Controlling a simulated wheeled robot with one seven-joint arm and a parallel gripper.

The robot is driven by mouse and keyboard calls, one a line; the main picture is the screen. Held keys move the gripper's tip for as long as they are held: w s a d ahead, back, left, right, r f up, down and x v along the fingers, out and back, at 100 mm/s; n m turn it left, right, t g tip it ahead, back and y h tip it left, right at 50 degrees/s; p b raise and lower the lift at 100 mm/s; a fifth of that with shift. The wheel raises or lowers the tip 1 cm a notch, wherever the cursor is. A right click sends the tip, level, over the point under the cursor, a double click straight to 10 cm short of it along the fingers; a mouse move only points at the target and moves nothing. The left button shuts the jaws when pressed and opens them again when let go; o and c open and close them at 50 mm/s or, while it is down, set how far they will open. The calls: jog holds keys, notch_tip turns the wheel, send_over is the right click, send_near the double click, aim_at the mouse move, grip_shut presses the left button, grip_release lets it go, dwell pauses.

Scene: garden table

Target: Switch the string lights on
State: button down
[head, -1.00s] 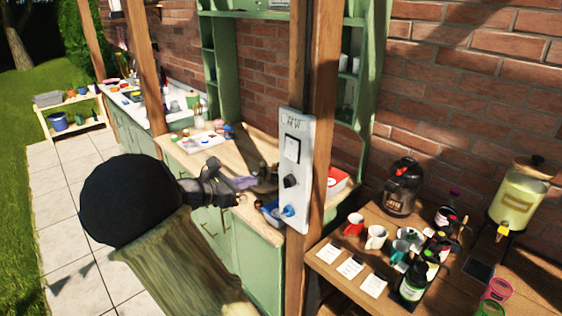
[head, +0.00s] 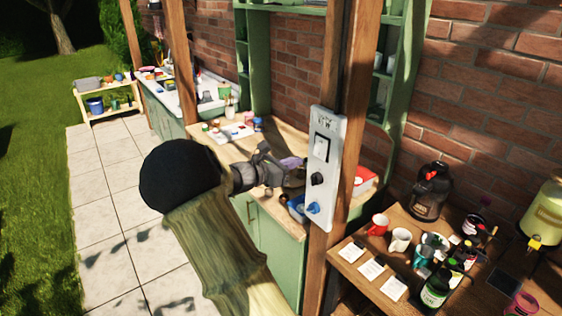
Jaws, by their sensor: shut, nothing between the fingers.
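A white switch panel (head: 326,130) is fixed upright to the wooden post in the middle of the head view. It carries a white rocker switch (head: 321,148) in a dark frame near the top, a black knob (head: 317,179) below it and a blue knob (head: 313,207) at the bottom. My gripper (head: 299,172) is shut and empty, just left of the panel in the picture, about level with the black knob. I cannot tell whether it touches the panel. The rocker's position is too small to read. No string lights show in this view.
The wooden post (head: 359,110) stands beside a green counter with a wooden top (head: 236,152) holding small items. At the right, a wooden table (head: 345,282) bears mugs, bottles, cards and a dark kettle (head: 432,190). A paved path (head: 95,205) and grass lie left.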

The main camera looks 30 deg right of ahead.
aim_at(318, 155)
jog(key=d+p, duration=0.1)
jog(key=d, duration=0.3)
jog(key=w+d+p, duration=0.1)
jog(key=d, duration=0.1)
jog(key=shift+d+f+p, duration=0.15)
jog(key=shift+f+p, duration=0.2)
jog(key=shift+s+d, duration=0.2)
jog(key=shift+d+f, duration=0.1)
jog(key=shift+w, duration=0.15)
